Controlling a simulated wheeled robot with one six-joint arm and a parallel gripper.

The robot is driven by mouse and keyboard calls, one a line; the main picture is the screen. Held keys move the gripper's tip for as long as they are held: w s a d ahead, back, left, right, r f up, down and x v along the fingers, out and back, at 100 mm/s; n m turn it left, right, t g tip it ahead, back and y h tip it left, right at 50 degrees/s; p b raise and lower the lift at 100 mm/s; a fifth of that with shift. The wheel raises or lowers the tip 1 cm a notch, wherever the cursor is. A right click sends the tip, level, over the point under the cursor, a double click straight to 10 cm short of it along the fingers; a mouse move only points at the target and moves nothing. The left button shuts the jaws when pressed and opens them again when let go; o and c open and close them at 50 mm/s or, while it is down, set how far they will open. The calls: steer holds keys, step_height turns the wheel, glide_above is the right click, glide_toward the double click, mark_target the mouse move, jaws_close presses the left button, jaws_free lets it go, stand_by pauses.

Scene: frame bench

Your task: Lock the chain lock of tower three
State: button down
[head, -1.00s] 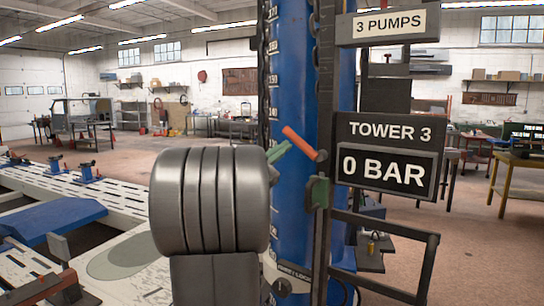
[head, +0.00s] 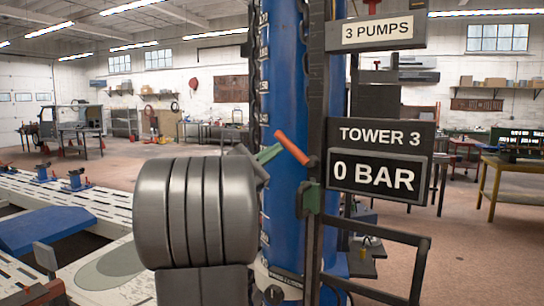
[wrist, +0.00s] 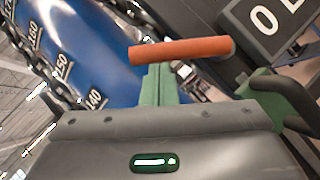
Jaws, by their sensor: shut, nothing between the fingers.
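Tower three is a blue column (head: 284,110) with a chain (head: 252,75) along its left side. An orange handle (head: 291,148) juts up and left from the dark rail (head: 317,110) on the tower's front. It also shows in the wrist view (wrist: 180,50). My gripper (head: 280,148) is shut and empty, its green fingers (wrist: 155,85) pointing at the handle near its left part. I cannot tell whether they touch it. A green bracket (head: 309,198) sits on the rail lower down. A label plate (head: 286,278) at the tower's foot is too small to read surely.
A "TOWER 3" sign with a "0 BAR" display (head: 376,175) stands right of the rail, under a "3 PUMPS" sign (head: 376,32). A dark tube frame (head: 385,235) juts out at lower right. The white frame bench (head: 60,205) lies at left.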

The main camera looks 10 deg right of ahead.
mark_target(283, 134)
steer(key=r+m+g, duration=0.1)
steer(key=m, duration=0.1)
steer(key=s+r+m+g+y+b, duration=0.1)
steer(key=m, duration=0.1)
steer(key=d+r+m+g, duration=0.1)
steer(key=m, duration=0.1)
steer(key=shift+s+d+r+g+b, duration=0.1)
steer(key=shift+s+r+g+b, duration=0.1)
steer(key=shift+g+b, duration=0.15)
steer(key=m, duration=0.1)
steer(key=s+d+r+m+y, duration=0.1)
steer(key=shift+r+m+g, duration=0.2)
steer(key=shift+m+g, duration=0.15)
steer(key=shift+m, duration=0.05)
steer(key=shift+s+d+r+m+g+y, duration=0.25)
steer(key=shift+s+d+m+y, duration=0.15)
steer(key=shift+m, duration=0.25)
steer(key=shift+s+d+r+m+g+y, duration=0.15)
steer(key=shift+s+d+r+m+y, duration=0.1)
steer(key=shift+m+y, duration=0.35)
